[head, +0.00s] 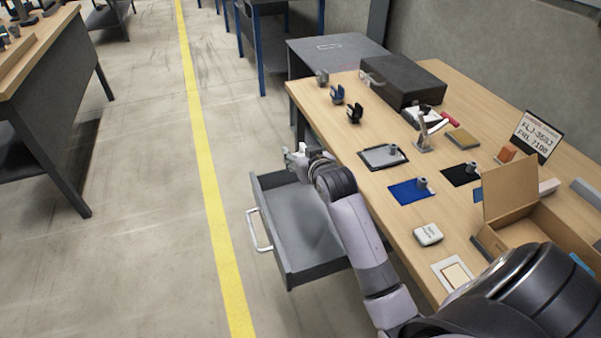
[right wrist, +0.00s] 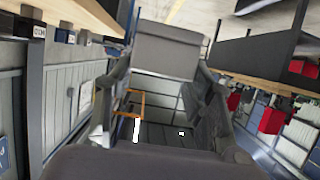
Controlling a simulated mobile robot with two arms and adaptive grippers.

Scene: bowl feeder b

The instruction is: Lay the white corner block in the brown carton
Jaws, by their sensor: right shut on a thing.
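My right gripper (head: 296,157) is at the far end of the open drawer, seen from behind its wrist in the head view. A small white piece (head: 302,148) shows at its fingers, mostly hidden. In the right wrist view the gripper (right wrist: 168,75) is shut on a pale grey-white block (right wrist: 168,48) between its fingertips; it looks like the white corner block, but its full shape cannot be told. The brown carton (head: 512,192) stands open on the table at the right, flap raised, partly hidden by my arm. My left gripper is not in view.
The grey drawer (head: 285,265) sticks out from the wooden table (head: 455,205), its visible floor empty. A blue mat (head: 408,195), a black mat (head: 458,177), a clipboard (head: 378,159), a white labelled box (head: 428,234) and a sign (head: 537,134) occupy the tabletop.

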